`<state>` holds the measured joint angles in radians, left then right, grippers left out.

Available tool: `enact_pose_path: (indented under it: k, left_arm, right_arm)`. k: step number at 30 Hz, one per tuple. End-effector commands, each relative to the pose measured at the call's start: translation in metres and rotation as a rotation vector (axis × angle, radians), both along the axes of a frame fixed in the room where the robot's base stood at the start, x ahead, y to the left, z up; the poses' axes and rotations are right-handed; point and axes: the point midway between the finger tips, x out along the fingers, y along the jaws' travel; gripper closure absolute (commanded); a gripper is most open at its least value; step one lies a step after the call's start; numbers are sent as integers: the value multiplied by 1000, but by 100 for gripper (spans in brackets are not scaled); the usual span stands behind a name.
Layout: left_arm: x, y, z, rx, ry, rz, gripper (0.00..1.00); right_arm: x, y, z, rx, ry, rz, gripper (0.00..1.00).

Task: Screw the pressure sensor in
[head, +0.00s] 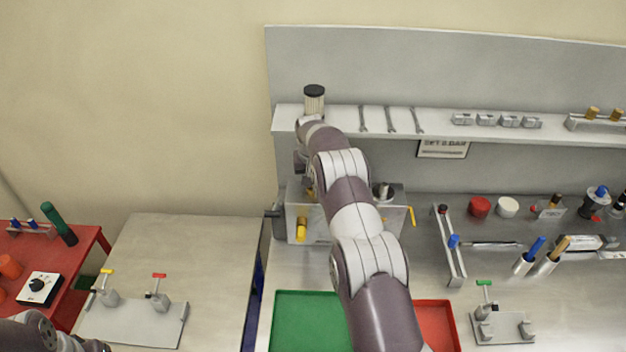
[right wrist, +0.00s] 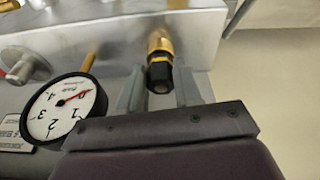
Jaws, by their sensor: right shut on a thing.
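The pressure sensor (right wrist: 159,72), a black body with a yellow band and a brass neck, is between the fingers of my right gripper (right wrist: 161,92) in the right wrist view. The gripper is shut on it. Its brass end meets the face of a grey metal block (right wrist: 110,38); how deep it sits in the block cannot be seen. In the head view my right arm reaches over the metal block (head: 297,222) and hides the sensor and the gripper's fingers. Part of my left arm shows at the lower left; its fingers are not visible.
A round dial gauge (right wrist: 65,108) sits close beside the right gripper. A shelf (head: 440,124) with wrenches runs above the block. A green tray (head: 290,320) and a red tray (head: 440,320) lie in front. The left metal table (head: 190,250) has free room.

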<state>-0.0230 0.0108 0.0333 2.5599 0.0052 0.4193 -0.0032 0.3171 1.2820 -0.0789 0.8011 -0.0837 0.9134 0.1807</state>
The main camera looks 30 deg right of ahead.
Motion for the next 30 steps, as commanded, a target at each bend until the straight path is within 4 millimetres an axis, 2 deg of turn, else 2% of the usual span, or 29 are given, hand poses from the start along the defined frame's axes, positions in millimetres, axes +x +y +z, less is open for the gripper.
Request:
enact_pose_path:
  k: [4, 6, 12, 24, 25, 27, 30]
  left_arm:
    - [0, 0, -11, 0, 0, 0, 44]
    - [0, 0, -1, 0, 1, 0, 44]
    - [0, 0, 9, 0, 0, 0, 44]
    - [0, 0, 11, 0, 0, 0, 44]
    - [0, 0, 11, 0, 0, 0, 44]
    - [0, 0, 11, 0, 0, 0, 44]
    - [0, 0, 11, 0, 0, 0, 44]
  right_arm:
    - [1, 2, -4, 0, 1, -109, 100]
    - [0, 2, 2, 0, 4, -134, 100]
    - [0, 3, 1, 1, 4, -197, 100]
    - [1, 2, -1, 0, 2, -227, 100]
    - [1, 2, -1, 0, 2, -227, 57]
    - [1, 2, -1, 0, 2, -227, 37]
    - [1, 2, -1, 0, 2, -227, 37]
